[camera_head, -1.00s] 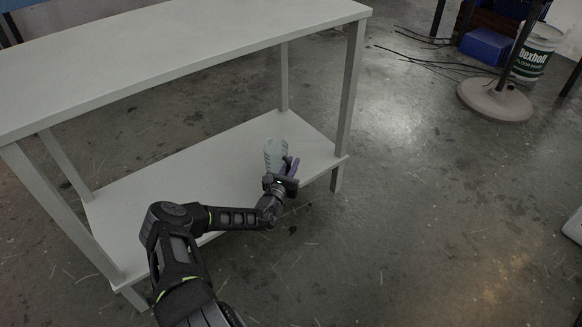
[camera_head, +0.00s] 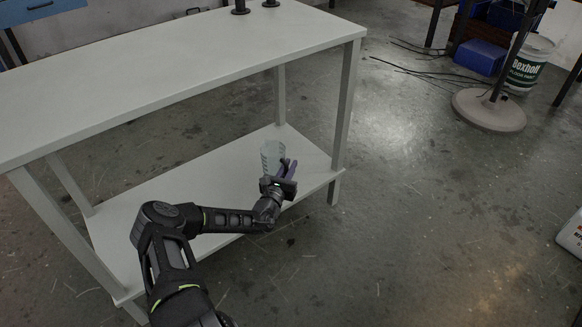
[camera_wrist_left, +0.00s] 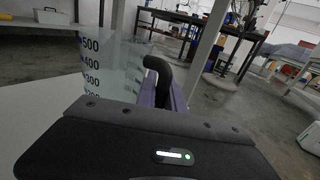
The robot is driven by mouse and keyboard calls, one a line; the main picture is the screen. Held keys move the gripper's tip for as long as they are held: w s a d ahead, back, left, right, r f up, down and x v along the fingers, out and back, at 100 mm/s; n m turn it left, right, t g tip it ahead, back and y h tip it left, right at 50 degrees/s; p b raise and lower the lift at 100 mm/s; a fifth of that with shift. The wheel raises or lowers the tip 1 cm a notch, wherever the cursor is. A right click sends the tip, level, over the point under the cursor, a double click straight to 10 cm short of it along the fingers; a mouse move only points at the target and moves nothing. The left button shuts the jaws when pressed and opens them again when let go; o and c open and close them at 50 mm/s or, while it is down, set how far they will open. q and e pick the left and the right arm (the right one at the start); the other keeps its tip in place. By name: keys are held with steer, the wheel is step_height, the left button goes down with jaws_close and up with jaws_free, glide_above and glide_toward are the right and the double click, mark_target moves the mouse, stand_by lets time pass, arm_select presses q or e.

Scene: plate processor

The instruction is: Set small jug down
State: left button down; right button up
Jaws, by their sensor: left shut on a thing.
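The small jug (camera_head: 271,155) is a clear, pale vessel with a dark handle. It is upright at the right end of the table's lower shelf (camera_head: 222,180); I cannot tell whether its base touches the shelf. My left gripper (camera_head: 285,171), with purple fingers, is shut on the jug at its handle side. In the left wrist view the jug (camera_wrist_left: 112,68) shows dark volume marks up to 500, and its black handle (camera_wrist_left: 160,75) is beside the purple finger. The gripper body hides the jug's lower part. My right gripper is not in view.
The table's upper top (camera_head: 180,65) overhangs the back of the shelf. A table leg (camera_head: 346,105) stands just right of the jug. The shelf left of the jug is bare. A paint bucket (camera_head: 527,65) and a round stand base (camera_head: 489,110) are far off at the upper right.

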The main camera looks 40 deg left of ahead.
arm_select(q)
steer(key=w+d+r+m+h, duration=0.35)
steer(key=d+r, duration=0.55)
steer(key=r, duration=0.3)
steer(key=s+d+r+m+h, duration=0.1)
steer(key=s+d+r+h, duration=0.2)
steer(key=s+d+r, duration=0.2)
steer(key=s+d+r+m+h, duration=0.2)
steer(key=s+d+r, duration=0.4)
steer(key=d+r, duration=0.6)
steer(key=d+h, duration=0.1)
steer(key=d, duration=0.3)
steer(key=shift+r+h, duration=0.15)
steer(key=shift+h, duration=0.2)
steer(key=shift+d, duration=0.1)
